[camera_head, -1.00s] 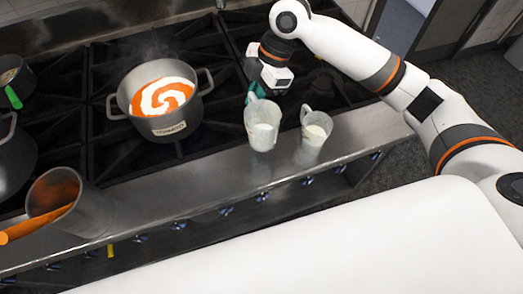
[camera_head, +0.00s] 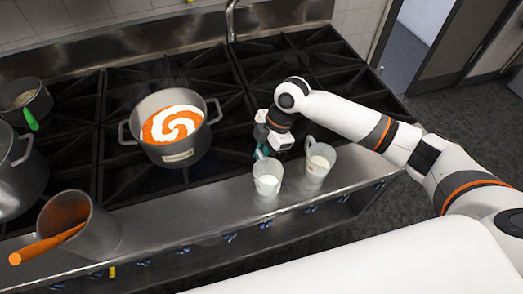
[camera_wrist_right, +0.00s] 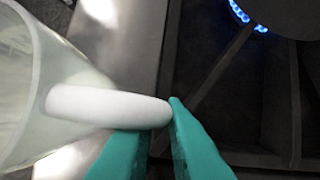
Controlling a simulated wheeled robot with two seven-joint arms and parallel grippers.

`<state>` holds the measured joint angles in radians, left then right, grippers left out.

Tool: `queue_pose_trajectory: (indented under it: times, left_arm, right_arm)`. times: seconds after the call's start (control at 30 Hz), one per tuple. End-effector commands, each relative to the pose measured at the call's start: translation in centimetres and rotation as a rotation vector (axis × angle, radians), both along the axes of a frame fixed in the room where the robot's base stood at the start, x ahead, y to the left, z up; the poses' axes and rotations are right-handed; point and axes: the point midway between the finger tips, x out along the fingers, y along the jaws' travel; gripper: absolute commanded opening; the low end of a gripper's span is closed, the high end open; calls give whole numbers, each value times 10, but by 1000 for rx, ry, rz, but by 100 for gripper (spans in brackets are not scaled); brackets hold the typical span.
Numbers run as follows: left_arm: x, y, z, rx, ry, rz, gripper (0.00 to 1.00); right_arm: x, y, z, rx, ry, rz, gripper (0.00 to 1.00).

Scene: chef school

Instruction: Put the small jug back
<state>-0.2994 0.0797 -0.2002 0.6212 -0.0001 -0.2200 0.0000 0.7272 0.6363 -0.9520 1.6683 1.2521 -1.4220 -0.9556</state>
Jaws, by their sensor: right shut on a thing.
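The small jug (camera_head: 268,179), clear with white liquid inside, is upright at the steel front ledge of the stove. It looks set down on the ledge, though its base contact is hard to judge. My right gripper (camera_head: 262,151) is behind it, with teal fingers shut on its handle. In the right wrist view the fingers (camera_wrist_right: 172,135) pinch the end of the white handle (camera_wrist_right: 105,107), and the jug body (camera_wrist_right: 30,85) fills the left side. My left gripper is not in view.
A second jug (camera_head: 318,163) stands close to the right on the ledge. A pot (camera_head: 175,153) of orange-and-white soup is on the stove. A tall steel container (camera_head: 95,232) with an orange-handled tool stands at left. A blue flame (camera_wrist_right: 243,14) burns near the gripper.

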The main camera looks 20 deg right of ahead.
Motion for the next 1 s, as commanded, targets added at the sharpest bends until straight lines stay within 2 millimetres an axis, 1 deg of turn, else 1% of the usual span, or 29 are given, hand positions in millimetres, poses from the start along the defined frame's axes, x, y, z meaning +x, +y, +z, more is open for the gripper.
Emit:
queue_pose_trajectory:
  times: [0.1,0.13,0.23,0.5,0.57,0.67,0.77,1.0]
  left_arm:
    - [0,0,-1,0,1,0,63]
    - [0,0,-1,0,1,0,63]
    - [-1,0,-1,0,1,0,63]
    - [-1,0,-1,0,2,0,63]
    - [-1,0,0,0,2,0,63]
    - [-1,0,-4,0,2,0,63]
    - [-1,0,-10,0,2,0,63]
    - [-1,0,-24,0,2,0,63]
  right_arm:
    - [0,0,-3,1,0,0,0]
    - [0,0,-2,0,0,0,16]
    - [0,0,-2,0,0,0,32]
    - [0,0,-1,0,0,0,33]
    - [0,0,1,0,-1,0,33]
    - [1,-3,8,2,-3,0,33]
    - [3,-11,23,0,-6,-2,33]
    - [6,-30,71,1,-5,-2,33]
